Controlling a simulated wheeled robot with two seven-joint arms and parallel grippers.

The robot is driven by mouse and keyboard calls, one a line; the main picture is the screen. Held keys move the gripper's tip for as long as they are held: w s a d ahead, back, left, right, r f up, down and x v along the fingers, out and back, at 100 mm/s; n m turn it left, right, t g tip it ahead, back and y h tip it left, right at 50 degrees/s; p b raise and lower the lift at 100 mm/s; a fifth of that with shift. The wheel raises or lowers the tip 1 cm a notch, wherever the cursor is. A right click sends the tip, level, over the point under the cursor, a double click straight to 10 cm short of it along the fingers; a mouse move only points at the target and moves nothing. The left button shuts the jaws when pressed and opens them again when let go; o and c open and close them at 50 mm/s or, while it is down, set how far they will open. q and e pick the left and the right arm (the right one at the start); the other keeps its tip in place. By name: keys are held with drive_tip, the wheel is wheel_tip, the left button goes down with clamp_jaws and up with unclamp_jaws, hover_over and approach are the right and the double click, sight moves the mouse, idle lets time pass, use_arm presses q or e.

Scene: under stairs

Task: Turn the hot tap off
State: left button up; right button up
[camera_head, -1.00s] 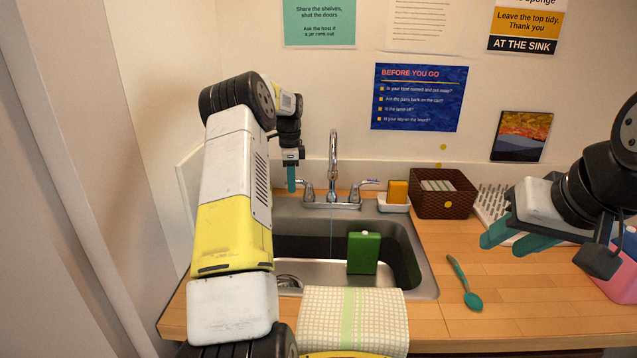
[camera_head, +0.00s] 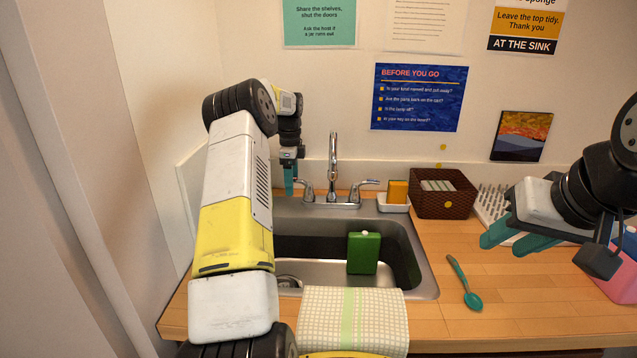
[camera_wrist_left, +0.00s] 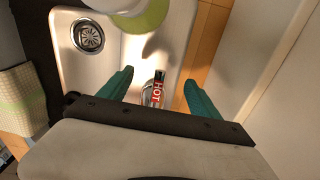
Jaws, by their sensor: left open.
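The chrome tap (camera_head: 333,165) stands behind the sink, with a lever handle on each side. The left handle (camera_head: 306,190) is the hot tap; its red HOT label (camera_wrist_left: 157,92) shows in the left wrist view. My left gripper (camera_head: 289,180) points down just left of this handle in the head view. In the left wrist view my left gripper (camera_wrist_left: 158,80) is open, with the HOT lever between its teal fingers and no clear contact. My right gripper (camera_head: 518,240) is open and empty above the counter at right. Whether water runs is hard to tell.
The steel sink (camera_head: 425,270) holds a green box-like item (camera_head: 363,253). A checked cloth (camera_head: 380,320) lies at its front. A sponge dish (camera_head: 393,206), a brown basket (camera_head: 443,194) and a teal spoon (camera_head: 465,285) are to the right. A wall is close on the left.

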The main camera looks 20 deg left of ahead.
use_arm(q)
drive_tip(key=shift+r, duration=3.5)
drive_tip(key=s+d+r+n+t, duration=0.3)
drive_tip(key=s+d+r+n, duration=0.3)
drive_tip(key=s+d+r, duration=0.8)
drive_tip(key=s+d+f+n+t, duration=0.1)
drive_tip(key=s+d+n, duration=0.1)
drive_tip(key=s, duration=0.6)
drive_tip(key=s+d+f+n+t+h, duration=0.1)
drive_tip(key=s+d+n, duration=0.2)
drive_tip(key=s, duration=0.6)
drive_tip(key=s+d+f+n+t+h, duration=0.1)
drive_tip(key=s+n, duration=0.3)
drive_tip(key=s, duration=0.4)
drive_tip(key=shift+s+d+f, duration=0.2)
drive_tip(key=shift+d+f, duration=0.25)
drive_tip(key=shift+d, duration=0.3)
